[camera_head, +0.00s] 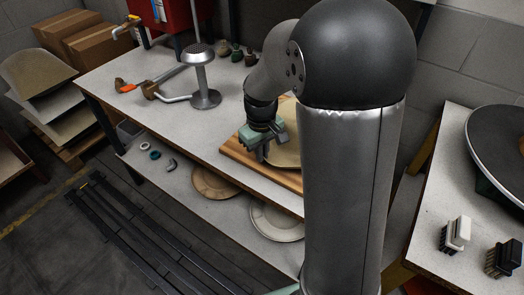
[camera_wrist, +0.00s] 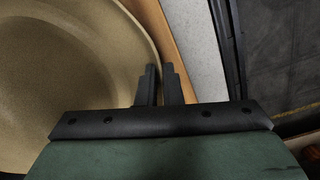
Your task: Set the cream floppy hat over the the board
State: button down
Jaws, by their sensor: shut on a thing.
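The cream floppy hat (camera_head: 286,152) looks pale tan and shows as a wide round brim. It is over the wooden board (camera_head: 235,151) on the workbench; my arm hides its right part. In the wrist view the hat (camera_wrist: 60,75) fills the left side, with a strip of the board (camera_wrist: 160,25) beyond its edge. My gripper (camera_head: 262,155) is at the hat's near left edge, pointing down. Its two dark fingers (camera_wrist: 160,88) are shut on the brim edge in the wrist view. I cannot tell whether the hat touches the board.
A metal stand with a round head (camera_head: 201,75) stands on the bench left of the board. Tools (camera_head: 150,90) lie farther left, and small bottles (camera_head: 237,52) stand behind. Brown (camera_head: 213,184) and pale (camera_head: 277,222) discs lie on the lower shelf. Brushes (camera_head: 455,235) sit on the right table.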

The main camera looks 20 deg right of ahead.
jog(key=shift+f, duration=0.25)
jog(key=c, duration=1.5)
grip_release()
notch_tip(320, 180, up, 17)
jog(key=shift+r+p, duration=0.2)
jog(key=shift+p, duration=0.25)
jog(key=shift+a, duration=0.1)
jog(key=s+a+f+m+p, duration=0.1)
jog(key=s+f+p, duration=0.1)
jog(key=s, duration=0.7)
jog(key=s+a+f+m+p, duration=0.1)
jog(key=s+f, duration=0.3)
jog(key=s, duration=0.6)
jog(key=shift+s+f+m+p, duration=0.25)
jog(key=shift+f+m+p, duration=0.15)
jog(key=shift+m+p, duration=0.3)
